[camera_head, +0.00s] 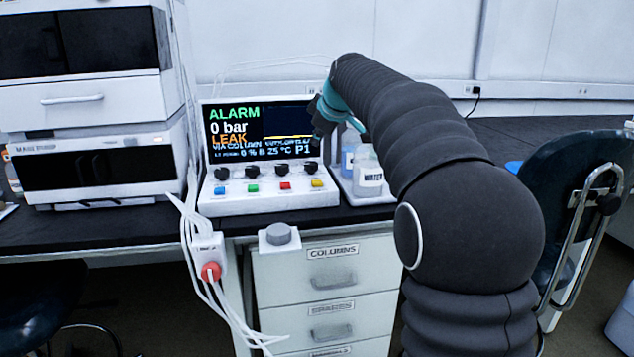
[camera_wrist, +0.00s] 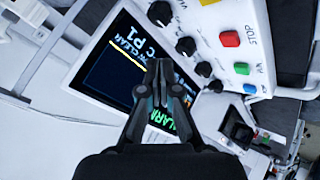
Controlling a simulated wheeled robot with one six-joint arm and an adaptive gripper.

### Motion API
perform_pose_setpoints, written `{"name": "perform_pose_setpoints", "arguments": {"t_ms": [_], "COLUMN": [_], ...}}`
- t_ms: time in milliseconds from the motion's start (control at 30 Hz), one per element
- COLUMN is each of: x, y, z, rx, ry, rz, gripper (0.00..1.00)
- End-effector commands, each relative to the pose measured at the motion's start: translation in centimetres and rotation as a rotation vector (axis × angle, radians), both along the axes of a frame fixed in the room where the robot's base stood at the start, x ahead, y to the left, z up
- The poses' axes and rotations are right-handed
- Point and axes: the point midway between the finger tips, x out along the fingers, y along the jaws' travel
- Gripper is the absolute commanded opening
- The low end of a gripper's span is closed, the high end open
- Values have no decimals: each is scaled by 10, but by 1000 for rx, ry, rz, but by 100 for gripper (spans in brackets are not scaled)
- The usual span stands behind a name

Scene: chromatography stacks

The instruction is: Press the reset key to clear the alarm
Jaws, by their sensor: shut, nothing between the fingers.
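The control panel (camera_head: 268,201) stands on the bench with a tilted screen (camera_head: 290,122) reading ALARM in green, 0 bar and LEAK. Below a row of dark knobs it has a blue key (camera_head: 219,190), a green key (camera_head: 252,188), a red key (camera_head: 286,185) and a yellow key (camera_head: 317,183). The red key (camera_wrist: 229,39) is labelled STOP in the wrist view; no reset label is readable. My gripper (camera_head: 318,125) is at the screen's right side, above the keys. In the wrist view my gripper (camera_wrist: 160,68) is shut and empty, in front of the screen.
White instrument stacks (camera_head: 95,100) stand left of the panel. Bottles (camera_head: 368,172) in a tray stand right of it. A chair (camera_head: 590,190) is at right.

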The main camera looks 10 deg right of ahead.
Motion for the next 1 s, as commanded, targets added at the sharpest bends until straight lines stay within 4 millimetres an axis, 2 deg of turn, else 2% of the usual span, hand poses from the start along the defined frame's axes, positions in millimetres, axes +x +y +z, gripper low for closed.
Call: {"name": "perform_pose_setpoints", "arguments": {"t_ms": [500, 700, 1000], "x": [-1, 0, 0], "y": [0, 0, 0], "z": [-66, -77, -78], "rx": [0, 0, 0], "ry": [0, 0, 0], "rz": [0, 0, 0], "gripper": [0, 0, 0]}}
